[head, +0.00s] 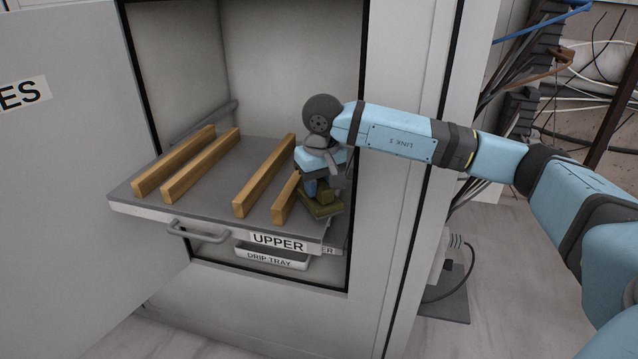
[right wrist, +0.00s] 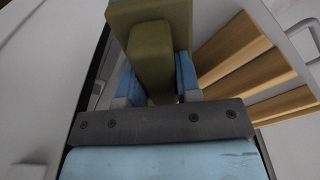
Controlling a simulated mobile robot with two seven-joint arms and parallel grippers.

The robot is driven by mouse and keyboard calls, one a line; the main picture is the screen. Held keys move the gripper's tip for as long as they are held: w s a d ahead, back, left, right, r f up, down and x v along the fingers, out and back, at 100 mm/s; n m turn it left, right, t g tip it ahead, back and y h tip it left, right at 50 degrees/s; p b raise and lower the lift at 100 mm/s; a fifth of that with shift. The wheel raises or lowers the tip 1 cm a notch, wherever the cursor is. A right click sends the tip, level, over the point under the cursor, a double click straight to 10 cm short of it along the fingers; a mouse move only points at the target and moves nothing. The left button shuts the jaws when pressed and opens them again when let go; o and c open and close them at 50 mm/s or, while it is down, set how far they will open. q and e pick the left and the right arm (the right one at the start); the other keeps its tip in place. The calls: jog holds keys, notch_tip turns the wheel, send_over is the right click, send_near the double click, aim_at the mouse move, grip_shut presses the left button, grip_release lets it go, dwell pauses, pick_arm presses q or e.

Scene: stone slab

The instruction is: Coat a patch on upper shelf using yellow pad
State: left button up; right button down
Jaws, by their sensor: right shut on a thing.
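The upper shelf (head: 222,190) is a grey slab pulled out of the open cabinet, with a front handle and an UPPER label (head: 278,242). The pad (head: 322,204) looks olive-yellow, with a block-shaped grip on its back. My right gripper (head: 317,188) is shut on that grip and holds the pad at the right end of the shelf, beside the rightmost wooden bar. The pad also shows in the right wrist view (right wrist: 152,55), between the blue fingers (right wrist: 157,85). Whether the pad touches the shelf I cannot tell. My left gripper is not in view.
Several wooden bars (head: 264,178) lie across the shelf, with a wide bare strip between the middle ones. A drip tray (head: 272,257) sits below. The open cabinet door (head: 80,130) stands at the left; the cabinet's right frame (head: 400,200) is close to my arm. Cables (head: 590,75) hang at the right.

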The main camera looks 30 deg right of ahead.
jog(key=shift+f+b, duration=0.85)
jog(key=shift+f, duration=0.2)
jog(key=shift+d+r, duration=0.1)
